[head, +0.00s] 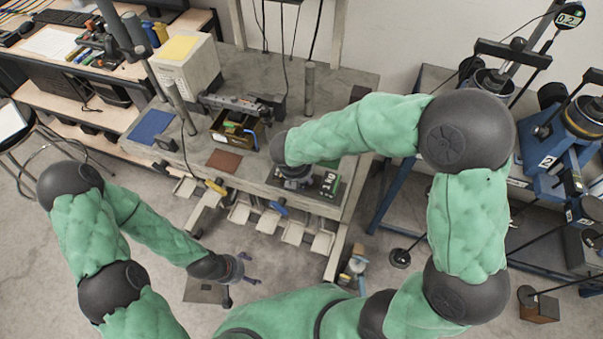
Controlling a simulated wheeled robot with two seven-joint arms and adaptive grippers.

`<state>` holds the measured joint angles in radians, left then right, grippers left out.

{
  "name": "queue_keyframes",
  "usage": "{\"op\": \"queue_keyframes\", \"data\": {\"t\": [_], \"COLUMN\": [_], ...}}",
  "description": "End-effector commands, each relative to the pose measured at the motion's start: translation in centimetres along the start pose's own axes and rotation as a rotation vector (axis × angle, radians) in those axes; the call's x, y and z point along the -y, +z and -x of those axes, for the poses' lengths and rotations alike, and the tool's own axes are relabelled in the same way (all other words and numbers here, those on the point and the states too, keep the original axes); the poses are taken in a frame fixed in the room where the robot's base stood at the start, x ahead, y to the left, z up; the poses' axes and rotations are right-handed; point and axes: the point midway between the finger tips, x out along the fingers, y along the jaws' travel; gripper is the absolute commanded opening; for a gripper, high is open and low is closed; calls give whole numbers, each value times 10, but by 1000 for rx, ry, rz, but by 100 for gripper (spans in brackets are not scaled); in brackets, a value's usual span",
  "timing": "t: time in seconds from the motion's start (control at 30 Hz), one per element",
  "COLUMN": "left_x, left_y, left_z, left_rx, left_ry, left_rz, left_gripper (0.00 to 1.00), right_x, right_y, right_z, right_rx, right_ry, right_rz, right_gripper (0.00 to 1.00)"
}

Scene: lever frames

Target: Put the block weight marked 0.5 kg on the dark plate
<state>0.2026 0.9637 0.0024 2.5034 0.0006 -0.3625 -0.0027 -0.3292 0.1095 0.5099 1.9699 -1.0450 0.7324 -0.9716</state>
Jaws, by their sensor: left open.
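My left gripper (250,268) is open and empty above the floor, in front of the bench. My right arm reaches over the bench, and its gripper (296,181) points down beside a block weight marked 1 KG (329,184). The right wrist covers most of that gripper, so its fingers and anything between them are hidden. I cannot read a 0.5 mark on any block. A dark surface shows under the right gripper and the 1 KG block, but I cannot tell whether it is the dark plate.
The grey bench (258,185) also holds a blue mat (150,126), a reddish-brown mat (224,161) and an open box (235,131) of tools. Upright posts (309,88) rise from it. Blue-framed machines (550,160) stand at the right. A stool (30,140) is at the left.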

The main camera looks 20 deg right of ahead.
Motion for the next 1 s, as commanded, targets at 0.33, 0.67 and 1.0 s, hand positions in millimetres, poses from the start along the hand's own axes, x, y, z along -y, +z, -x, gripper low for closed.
{"op": "queue_keyframes", "data": {"t": [0.33, 0.67, 1.0], "left_x": [0, -3, -10], "left_y": [0, 0, 1], "left_z": [0, 8, 27], "left_rx": [0, 0, 0], "left_ry": [0, 0, 0], "left_rz": [0, 0, 0], "left_gripper": [81, 81, 81], "right_x": [0, -2, -2], "right_y": [0, 1, 2], "right_z": [-1, 22, 90], "right_rx": [0, 0, 1], "right_ry": [0, 3, 4], "right_rz": [0, 1, 1], "right_gripper": [66, 66, 66]}}
